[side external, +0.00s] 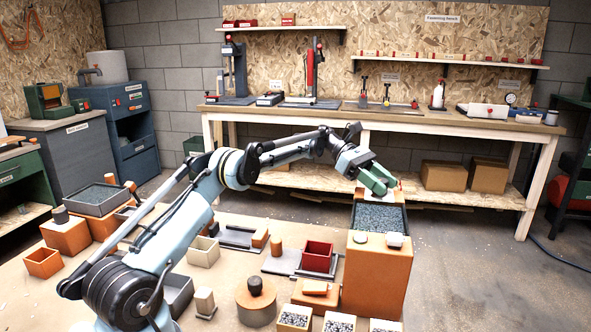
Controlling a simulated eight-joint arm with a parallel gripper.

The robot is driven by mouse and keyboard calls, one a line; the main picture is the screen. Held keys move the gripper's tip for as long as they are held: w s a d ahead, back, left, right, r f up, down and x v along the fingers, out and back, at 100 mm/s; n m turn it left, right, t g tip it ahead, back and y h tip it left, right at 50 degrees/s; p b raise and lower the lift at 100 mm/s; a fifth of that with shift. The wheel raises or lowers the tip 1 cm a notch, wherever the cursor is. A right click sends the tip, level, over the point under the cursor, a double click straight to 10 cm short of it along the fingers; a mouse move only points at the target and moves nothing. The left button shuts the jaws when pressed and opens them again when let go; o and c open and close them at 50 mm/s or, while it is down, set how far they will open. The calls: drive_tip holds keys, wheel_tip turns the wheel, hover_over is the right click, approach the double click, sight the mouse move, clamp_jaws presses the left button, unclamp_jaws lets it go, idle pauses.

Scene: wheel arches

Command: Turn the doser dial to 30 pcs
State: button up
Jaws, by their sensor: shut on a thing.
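The doser is a tall orange box (375,275) at the right of the near table, with an open hopper (378,217) of grey pieces. Two white round knobs (394,239) sit on its top in front of the hopper. My gripper (388,186), with green fingers, is at the far end of the hopper. It is shut on a small pale part with a red spot (399,184), mostly hidden by the fingers. I cannot tell whether this part is the dial. No scale or number can be read.
A red bin (317,256), a round wooden stand (256,303) with a dark knob and several small boxes of parts stand left of the doser. A long workbench (400,115) with tools runs along the back wall.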

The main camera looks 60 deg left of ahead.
sight(382, 181)
drive_tip(key=o, duration=1)
drive_tip(key=shift+r, duration=0.5)
wheel_tip(382, 181, up, 4)
drive_tip(key=shift+d+f, duration=0.15)
drive_tip(key=shift+f, duration=0.1)
drive_tip(key=s+d+r, duration=0.1)
drive_tip(key=d+r, duration=0.1)
drive_tip(key=d, duration=0.1)
drive_tip(key=s+d+r, duration=0.2)
drive_tip(key=d, duration=0.2)
drive_tip(key=s+d+r, duration=0.1)
drive_tip(key=d+r, duration=0.1)
drive_tip(key=d, duration=0.1)
drive_tip(key=shift+s+d+r, duration=0.15)
drive_tip(key=shift+d+r, duration=0.15)
drive_tip(key=shift+c, duration=0.2)
